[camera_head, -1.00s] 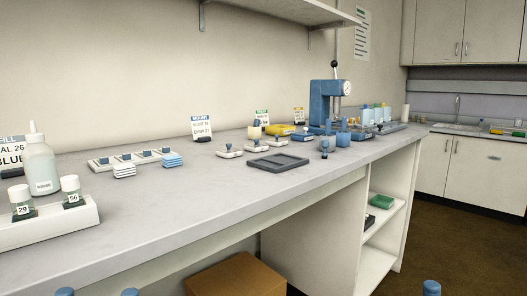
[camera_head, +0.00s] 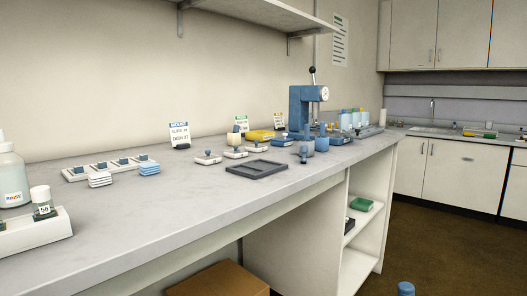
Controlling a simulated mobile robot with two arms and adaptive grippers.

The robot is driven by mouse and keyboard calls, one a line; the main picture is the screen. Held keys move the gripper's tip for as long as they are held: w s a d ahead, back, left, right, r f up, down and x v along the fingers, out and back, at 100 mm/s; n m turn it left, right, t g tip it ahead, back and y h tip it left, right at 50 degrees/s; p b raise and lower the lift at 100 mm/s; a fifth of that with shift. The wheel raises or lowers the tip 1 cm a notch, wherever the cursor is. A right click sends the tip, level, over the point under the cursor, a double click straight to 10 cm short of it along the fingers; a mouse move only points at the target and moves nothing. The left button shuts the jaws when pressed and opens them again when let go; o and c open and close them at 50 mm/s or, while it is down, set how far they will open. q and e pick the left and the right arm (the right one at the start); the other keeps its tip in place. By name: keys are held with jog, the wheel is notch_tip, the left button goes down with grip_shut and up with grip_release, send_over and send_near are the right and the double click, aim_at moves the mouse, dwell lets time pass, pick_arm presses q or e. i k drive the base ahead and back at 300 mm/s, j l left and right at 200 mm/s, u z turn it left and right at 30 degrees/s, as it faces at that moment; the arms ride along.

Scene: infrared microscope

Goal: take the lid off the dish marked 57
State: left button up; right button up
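Several small low white pieces with dark blue knobs stand in the middle of the bench, at the near left (camera_head: 208,159), the middle (camera_head: 235,154) and the far right (camera_head: 257,148). They look like lidded dishes, but no mark on them is readable, so I cannot tell which is 57. A card headed MOUNT (camera_head: 180,134) stands behind them, with slide and dish numbers too small to read surely.
A dark grey tray (camera_head: 285,167) lies in front of the white pieces. A blue press (camera_head: 302,110) stands further back. At left are a vial holder (camera_head: 35,232), a rinse bottle (camera_head: 10,180) and a knobbed rack (camera_head: 75,174). The front bench strip is clear. A blue tip (camera_head: 405,289) shows below.

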aim_at(255, 146)
jog(key=l+u, duration=0.1)
jog(key=u, duration=0.5)
jog(key=i+l+u, duration=0.1)
jog(key=l+u, duration=0.35)
jog(key=l, duration=0.15)
jog(key=l+u, duration=0.45)
jog(key=l, duration=0.2)
